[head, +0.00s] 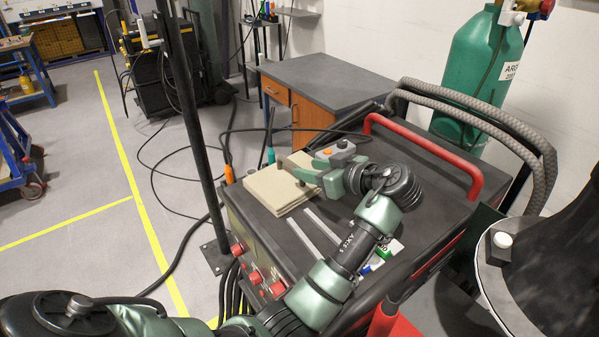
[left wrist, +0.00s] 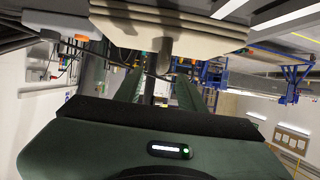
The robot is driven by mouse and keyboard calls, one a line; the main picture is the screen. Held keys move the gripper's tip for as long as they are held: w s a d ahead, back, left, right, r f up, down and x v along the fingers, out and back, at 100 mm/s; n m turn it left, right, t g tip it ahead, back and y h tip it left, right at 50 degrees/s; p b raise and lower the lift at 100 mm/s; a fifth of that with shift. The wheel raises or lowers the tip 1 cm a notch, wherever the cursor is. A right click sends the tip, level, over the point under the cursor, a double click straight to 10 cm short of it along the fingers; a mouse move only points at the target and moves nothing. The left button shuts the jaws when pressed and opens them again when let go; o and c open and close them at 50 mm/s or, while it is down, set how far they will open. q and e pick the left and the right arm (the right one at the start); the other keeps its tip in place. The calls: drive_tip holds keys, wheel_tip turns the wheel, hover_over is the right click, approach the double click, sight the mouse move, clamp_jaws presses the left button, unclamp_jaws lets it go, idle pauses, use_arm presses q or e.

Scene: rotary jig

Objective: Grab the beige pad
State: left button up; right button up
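A stack of flat beige pads (head: 272,191) lies on the dark top of the welding machine, near its left edge. The beige pads (left wrist: 170,32) also fill the top middle of the left wrist view. My left gripper (head: 298,168) is over the far right part of the stack. In the left wrist view its two green fingers (left wrist: 156,82) stand apart with a gap between them. A short grey post (left wrist: 163,58) shows between the fingers, next to the pads; I cannot tell whether the fingers touch it. My right gripper is not in view.
The welding machine top (head: 400,165) has a red handle bar (head: 430,155) on its right. Grey flat strips (head: 312,232) and a few markers (head: 378,258) lie in front of the arm. A dark post (head: 188,110) stands at left, a green gas cylinder (head: 480,70) behind.

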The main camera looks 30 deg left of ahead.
sight(295, 165)
use_arm(q)
drive_tip(key=a+p, duration=0.1)
drive_tip(key=a, duration=0.1)
drive_tip(key=a+p, duration=0.2)
drive_tip(key=shift+w+f, duration=0.15)
drive_tip(key=shift+w, duration=0.05)
drive_tip(key=shift+w+a+f, duration=0.55)
drive_tip(key=shift+a+f, duration=0.25)
drive_tip(key=shift+a, duration=0.05)
drive_tip(key=shift+a+f, duration=0.15)
drive_tip(key=shift+a, duration=0.05)
drive_tip(key=shift+d, duration=0.1)
drive_tip(key=c, duration=0.9)
clamp_jaws()
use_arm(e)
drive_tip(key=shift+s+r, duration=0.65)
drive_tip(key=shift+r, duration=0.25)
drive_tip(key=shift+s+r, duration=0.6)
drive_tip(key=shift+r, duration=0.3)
